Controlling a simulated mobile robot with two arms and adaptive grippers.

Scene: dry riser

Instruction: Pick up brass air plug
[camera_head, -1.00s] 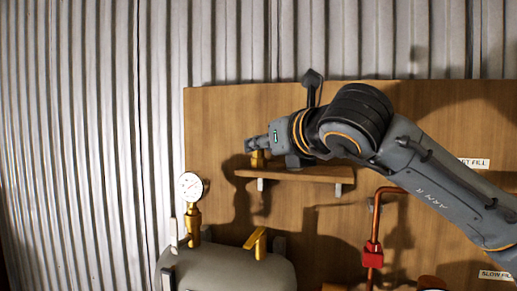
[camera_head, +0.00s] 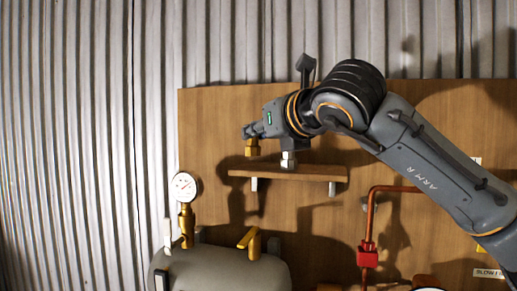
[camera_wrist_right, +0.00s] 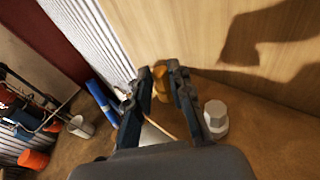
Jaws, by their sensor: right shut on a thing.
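The brass air plug (camera_head: 252,148) is a small gold fitting held in my right gripper (camera_head: 250,131), above the left end of a small wooden shelf (camera_head: 290,173). In the right wrist view the plug (camera_wrist_right: 160,78) shows between the fingers of the right gripper (camera_wrist_right: 160,85), which are shut on it. A silver hex fitting (camera_head: 288,160) stands on the shelf and also shows in the right wrist view (camera_wrist_right: 215,115), to the right of the fingers. My left gripper is not in view.
Below the shelf is a grey tank (camera_head: 220,270) with a pressure gauge (camera_head: 184,187) on a brass stem and a yellow lever handle (camera_head: 249,240). A copper pipe with a red valve (camera_head: 367,255) stands to the right. A wooden board (camera_head: 215,115) backs the shelf.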

